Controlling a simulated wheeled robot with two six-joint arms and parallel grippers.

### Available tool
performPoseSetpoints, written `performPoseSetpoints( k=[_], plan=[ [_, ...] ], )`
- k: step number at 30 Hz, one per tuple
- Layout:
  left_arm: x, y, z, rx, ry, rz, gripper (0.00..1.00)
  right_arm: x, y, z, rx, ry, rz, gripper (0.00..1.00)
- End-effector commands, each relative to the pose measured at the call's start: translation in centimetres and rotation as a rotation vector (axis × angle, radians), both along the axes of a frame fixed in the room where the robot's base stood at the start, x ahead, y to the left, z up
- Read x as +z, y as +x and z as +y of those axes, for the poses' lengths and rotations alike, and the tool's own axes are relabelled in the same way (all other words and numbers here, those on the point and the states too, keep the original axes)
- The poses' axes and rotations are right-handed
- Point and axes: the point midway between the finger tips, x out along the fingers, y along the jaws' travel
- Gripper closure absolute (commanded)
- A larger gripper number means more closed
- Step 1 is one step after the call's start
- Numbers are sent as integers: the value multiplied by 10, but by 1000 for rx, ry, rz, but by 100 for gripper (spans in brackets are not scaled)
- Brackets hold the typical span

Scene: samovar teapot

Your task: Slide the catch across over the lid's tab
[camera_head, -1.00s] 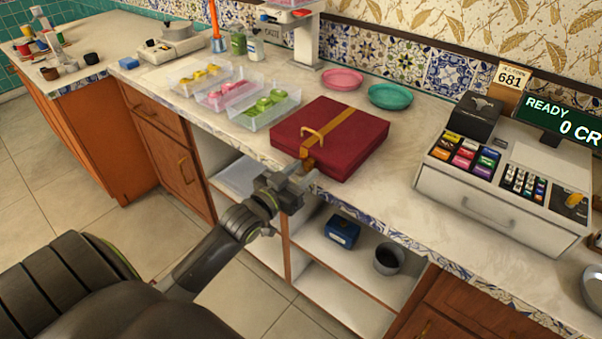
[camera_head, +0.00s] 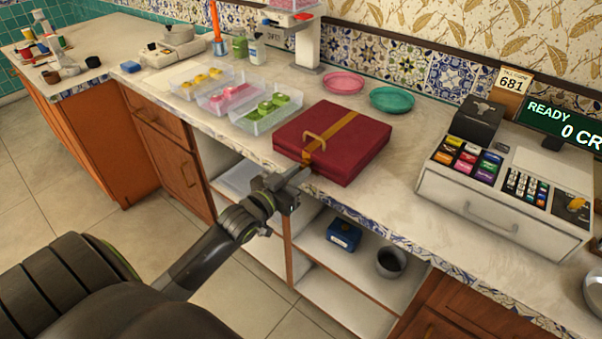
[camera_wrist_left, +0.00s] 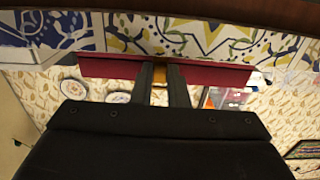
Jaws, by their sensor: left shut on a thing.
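A dark red box (camera_head: 340,148) with a gold band over its lid and an arched gold handle (camera_head: 314,141) sits shut on the counter. My left gripper (camera_head: 303,172) is at the box's front face, below the end of the band. In the left wrist view, its two fingers (camera_wrist_left: 160,72) reach to the red box (camera_wrist_left: 220,74) with a small gold piece, the catch (camera_wrist_left: 160,80), between them. It is shut on this catch. The fingers largely hide the catch in the head view, and I cannot tell how it sits against the lid's tab. My right gripper is not in view.
Clear trays (camera_head: 266,112) of coloured pieces stand left of the box. A pink plate (camera_head: 343,82) and a green plate (camera_head: 391,99) lie behind it. A cash register (camera_head: 500,185) stands at right. Open shelves lie under the counter's front edge; the counter between box and register is clear.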

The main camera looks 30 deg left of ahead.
Motion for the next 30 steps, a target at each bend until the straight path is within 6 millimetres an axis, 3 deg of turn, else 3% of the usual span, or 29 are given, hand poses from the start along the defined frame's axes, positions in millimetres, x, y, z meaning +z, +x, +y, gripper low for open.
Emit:
performPoseSetpoints(
  k=[10, 11, 15, 25, 30],
  plan=[
    [2, 1, 6, 0, 5, -2, 100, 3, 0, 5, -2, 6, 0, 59],
    [2, 1, 6, 0, 5, -2, 82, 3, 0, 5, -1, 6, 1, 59],
    [2, 1, 6, 0, 4, -2, 64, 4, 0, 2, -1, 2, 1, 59],
    [1, -2, 6, 0, 2, -1, 64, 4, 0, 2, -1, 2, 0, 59],
    [2, -19, 8, 1, 3, 2, 64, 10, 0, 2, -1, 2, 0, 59]
  ],
)
